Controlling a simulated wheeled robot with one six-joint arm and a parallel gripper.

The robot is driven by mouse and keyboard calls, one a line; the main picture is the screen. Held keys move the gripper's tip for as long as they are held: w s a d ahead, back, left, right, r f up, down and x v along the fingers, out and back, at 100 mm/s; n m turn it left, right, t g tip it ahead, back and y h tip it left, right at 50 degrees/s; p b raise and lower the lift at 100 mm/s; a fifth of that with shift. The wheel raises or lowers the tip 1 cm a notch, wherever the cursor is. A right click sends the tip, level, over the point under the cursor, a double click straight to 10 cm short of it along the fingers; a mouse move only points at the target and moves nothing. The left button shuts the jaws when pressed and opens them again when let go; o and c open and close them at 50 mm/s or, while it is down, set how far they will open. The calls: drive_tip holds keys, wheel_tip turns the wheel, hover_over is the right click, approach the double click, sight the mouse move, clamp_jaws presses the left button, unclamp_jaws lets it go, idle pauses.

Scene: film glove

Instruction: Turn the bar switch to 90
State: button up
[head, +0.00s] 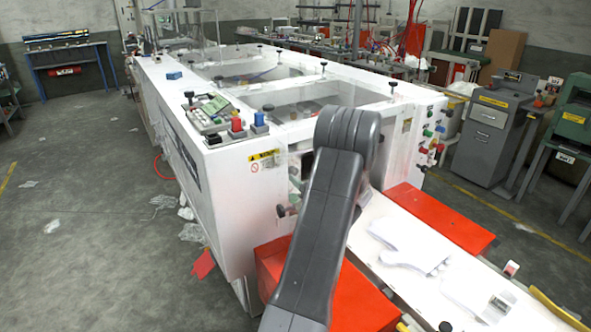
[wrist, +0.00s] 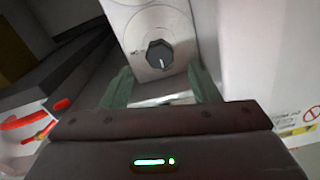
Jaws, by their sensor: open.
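In the wrist view, the bar switch (wrist: 159,55) is a dark faceted knob with a pale pointer line, on a light grey metal plate. Its pointer line looks close to vertical in the picture; the markings around it are too small to read. My gripper (wrist: 160,82) shows its two greenish fingers spread apart, left and right below the knob. The fingers are open and empty, and they appear apart from the knob. In the head view, my arm covers the gripper, and I cannot make out the bar switch there.
A long white machine (head: 210,165) fills the middle, with a small control panel (head: 210,113) and red and blue buttons on top. A white table (head: 400,245) with pale gloves and red panels (head: 440,218) lies at the right. Open grey floor is on the left.

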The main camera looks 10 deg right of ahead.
drive_tip(key=p+x, duration=0.1)
drive_tip(key=x, duration=0.4)
drive_tip(key=shift+s, duration=0.1)
drive_tip(key=c, duration=1)
